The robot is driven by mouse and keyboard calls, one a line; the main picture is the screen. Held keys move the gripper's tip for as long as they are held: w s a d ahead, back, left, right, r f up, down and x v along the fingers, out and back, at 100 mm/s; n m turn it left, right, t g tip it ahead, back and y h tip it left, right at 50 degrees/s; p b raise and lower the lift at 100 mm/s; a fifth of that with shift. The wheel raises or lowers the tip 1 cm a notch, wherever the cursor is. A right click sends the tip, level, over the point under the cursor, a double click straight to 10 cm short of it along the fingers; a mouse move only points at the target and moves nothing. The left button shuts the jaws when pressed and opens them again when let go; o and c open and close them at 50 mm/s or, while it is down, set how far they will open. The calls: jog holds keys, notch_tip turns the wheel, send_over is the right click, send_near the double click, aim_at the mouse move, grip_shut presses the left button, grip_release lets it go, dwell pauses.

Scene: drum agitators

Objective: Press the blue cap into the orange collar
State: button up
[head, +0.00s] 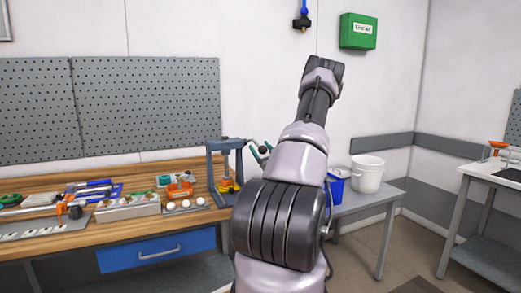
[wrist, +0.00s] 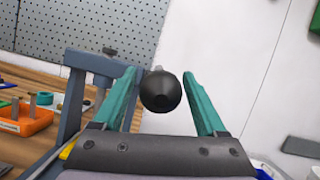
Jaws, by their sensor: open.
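A grey-blue bench press (head: 212,165) stands at the right end of the wooden bench; its frame also shows at the left in the wrist view (wrist: 72,98). A yellow piece (head: 228,187) sits at its base. I cannot make out the blue cap or the orange collar there. My gripper (head: 259,149) is beside the press, at its upper right. In the wrist view its teal fingers (wrist: 159,76) are open, with a black ball knob (wrist: 160,93) between them and gaps on both sides. My arm hides part of the area right of the press.
A tray (head: 125,208) and tools are further left. A blue bin (head: 336,188) and white bucket (head: 367,174) stand on a grey table at right.

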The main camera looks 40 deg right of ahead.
jog(key=shift+c, duration=0.3)
grip_shut()
dwell(1.1)
